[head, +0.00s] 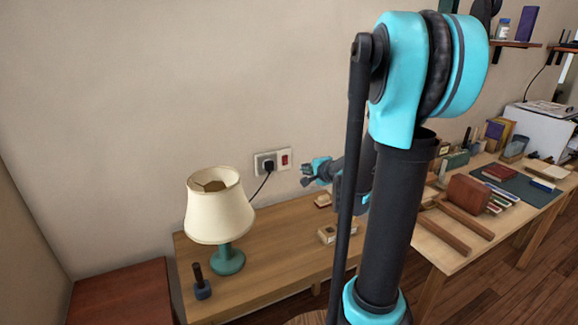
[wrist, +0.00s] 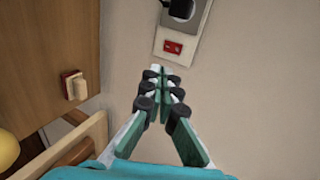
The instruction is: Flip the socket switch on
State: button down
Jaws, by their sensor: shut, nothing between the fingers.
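The wall socket is a pale plate (head: 258,160) above the wooden workbench, with a black plug (head: 268,167) in it. Its red switch (head: 285,159) sits on the right part of the plate. In the wrist view the plate (wrist: 196,32) is at the top, with the red switch (wrist: 173,47) near its lower end. My gripper (head: 306,175) is right of and slightly below the switch in the head view. In the wrist view my gripper (wrist: 158,72) is shut and empty, its tips just below the switch, apparently not touching it. The switch's position is too small to tell.
A cream lamp (head: 217,208) with a green base stands on the bench (head: 275,245) left of the socket. A dark-handled tool (head: 201,285) stands before it. Small wooden items (head: 330,234) lie under my arm. Books and blocks crowd the right bench. The wall around the socket is clear.

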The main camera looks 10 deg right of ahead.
aim_at(285, 161)
jog(key=x, duration=0.9)
jog(key=r+x, duration=0.1)
jog(key=x, duration=0.3)
jog(key=shift+w+a+f, duration=0.1)
jog(key=shift+w+a, duration=0.2)
jog(key=shift+w, duration=0.25)
jog(key=shift+w+a+f, duration=0.1)
jog(key=shift+w+f, duration=0.1)
jog(key=shift+w, duration=0.15)
jog(key=shift+r, duration=0.15)
jog(key=shift+r, duration=0.7)
